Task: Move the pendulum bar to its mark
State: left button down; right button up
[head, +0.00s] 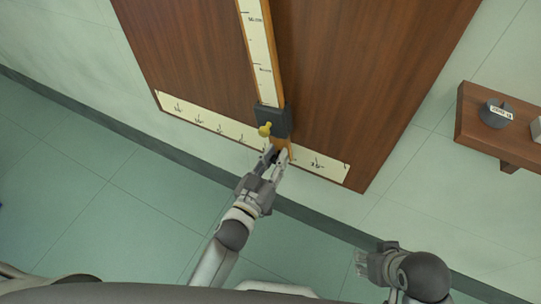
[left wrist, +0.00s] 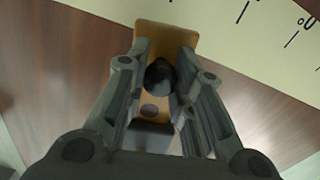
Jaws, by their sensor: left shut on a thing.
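The pendulum bar (head: 261,50) is a wooden bar with a pale printed scale along it, hanging in front of a brown wooden board. A dark block with a yellow knob (head: 264,130) sits low on the bar. My left gripper (head: 279,154) is at the bar's lower end, shut on it. In the left wrist view the bar's wooden tip (left wrist: 166,37) shows beyond the fingers, with a dark round knob (left wrist: 160,76) between them. A pale scale strip (head: 203,116) with marks crosses the board's lower edge; my gripper and the bar hide part of it. My right gripper (head: 363,264) is low right, away from the bar.
The wooden board (head: 350,60) is mounted on a pale green wall. A wooden shelf (head: 468,119) at the right holds a grey labelled cylinder (head: 494,114) and a partly cut-off object.

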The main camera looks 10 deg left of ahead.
pick_arm(q)
jog(key=c, duration=1.2)
grip_release()
jog(key=shift+c, duration=0.2)
jog(key=v, duration=1.2)
